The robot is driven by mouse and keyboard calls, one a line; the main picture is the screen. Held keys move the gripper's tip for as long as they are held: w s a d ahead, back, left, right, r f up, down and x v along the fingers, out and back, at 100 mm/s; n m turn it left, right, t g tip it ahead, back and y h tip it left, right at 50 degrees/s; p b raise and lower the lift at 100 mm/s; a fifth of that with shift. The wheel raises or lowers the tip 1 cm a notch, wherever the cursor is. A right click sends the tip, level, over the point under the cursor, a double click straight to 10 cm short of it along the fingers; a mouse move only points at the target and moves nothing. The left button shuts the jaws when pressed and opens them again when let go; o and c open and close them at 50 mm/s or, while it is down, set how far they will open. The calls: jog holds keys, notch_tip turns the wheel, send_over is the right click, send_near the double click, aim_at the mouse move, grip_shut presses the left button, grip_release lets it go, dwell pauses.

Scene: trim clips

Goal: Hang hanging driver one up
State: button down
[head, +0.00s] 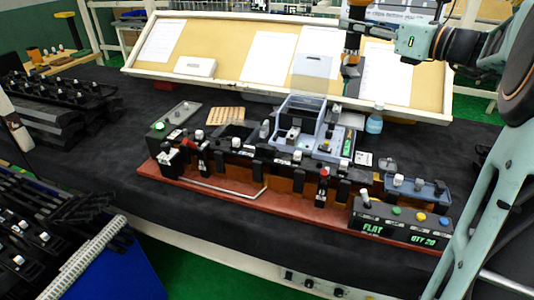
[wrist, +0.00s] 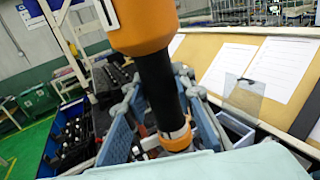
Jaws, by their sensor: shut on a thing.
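The hanging driver (head: 353,44), with an orange body and a darker lower part, is held roughly upright in front of the slanted board. It fills the middle of the wrist view (wrist: 156,85), where it shows a large orange part, a black barrel and an orange ring near its far end. My gripper (head: 362,28) comes in from the right and is shut on the driver; its blue and grey fingers flank the barrel in the wrist view. The driver is in the air above the far edge of the bench. I cannot make out a hook or hanger for it.
The tilted tan board (head: 225,50) with paper sheets stands behind the dark bench (head: 100,185).

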jog(key=c, duration=0.6)
grip_release()
jog(key=shift+o, duration=0.2)
dwell(0.6)
jog(key=r+p+v, duration=0.2)
jog(key=v, duration=0.8)
jog(key=shift+p, duration=0.4)
dwell(0.7)
jog(key=v, duration=1.2)
